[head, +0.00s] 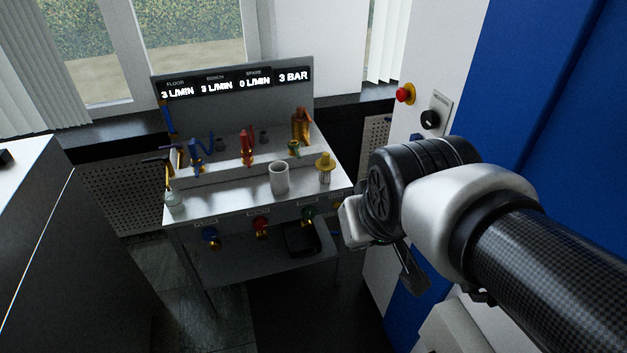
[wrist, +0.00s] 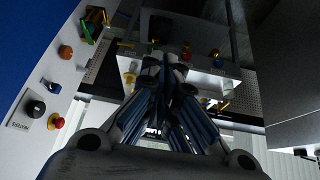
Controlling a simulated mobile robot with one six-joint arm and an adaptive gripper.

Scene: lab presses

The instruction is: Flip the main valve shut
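The lab bench (head: 225,203) carries blue (head: 199,150), red (head: 247,147) and green (head: 294,148) levered valves on a raised ledge. An orange-brass fitting (head: 300,124) stands at the ledge's right end, and a yellow-topped fitting (head: 325,165) on the bench top below it. No readable label tells me which is the main valve. The display panel (head: 235,85) reads 3, 3 and 0 L/MIN, and 3 BAR. My gripper (head: 382,245) is in the air right of the bench, touching nothing visible. In the wrist view its fingers (wrist: 167,68) come together, empty, partly covering the bench.
A grey cup (head: 279,177) and a small bottle (head: 174,202) stand on the bench. Blue (head: 211,237), red (head: 261,226) and green (head: 308,214) knobs are on its front. A blue-and-white cabinet (head: 530,80) with a red button (head: 405,93) and black knob (head: 430,119) stands right.

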